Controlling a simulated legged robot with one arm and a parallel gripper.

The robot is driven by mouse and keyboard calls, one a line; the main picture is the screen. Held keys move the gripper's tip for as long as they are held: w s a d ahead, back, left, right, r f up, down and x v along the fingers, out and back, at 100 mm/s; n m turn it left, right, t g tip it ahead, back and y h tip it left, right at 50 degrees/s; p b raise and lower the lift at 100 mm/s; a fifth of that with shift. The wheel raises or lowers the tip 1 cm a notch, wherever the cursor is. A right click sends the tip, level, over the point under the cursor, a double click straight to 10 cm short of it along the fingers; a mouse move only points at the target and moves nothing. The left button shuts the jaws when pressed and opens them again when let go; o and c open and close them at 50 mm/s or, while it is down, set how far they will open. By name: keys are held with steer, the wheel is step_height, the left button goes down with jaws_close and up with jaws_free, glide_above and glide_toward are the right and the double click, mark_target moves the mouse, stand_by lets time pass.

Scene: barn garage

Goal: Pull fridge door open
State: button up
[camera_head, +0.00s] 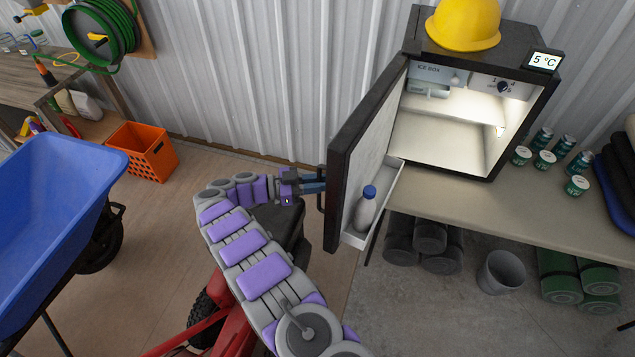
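The small black fridge (545,90) stands on a beige table at the right, its lit interior showing. Its door (344,150) is swung wide open toward the left. My arm reaches up from the bottom, and my gripper (318,186) is at the handle (321,200) on the door's outer side. The fingers point right and meet the handle area. Whether they are closed around the handle is too small to tell.
A yellow hard hat (464,24) and a display (544,61) sit on the fridge. Small jars (545,159) stand on the table (470,197) to its right. A blue wheelbarrow (55,210) and an orange crate (142,152) are at left.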

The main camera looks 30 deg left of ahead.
steer(key=shift+o, duration=1.3)
steer(key=shift+w+d, duration=0.1)
steer(key=shift+w, duration=0.1)
steer(key=shift+s, duration=0.1)
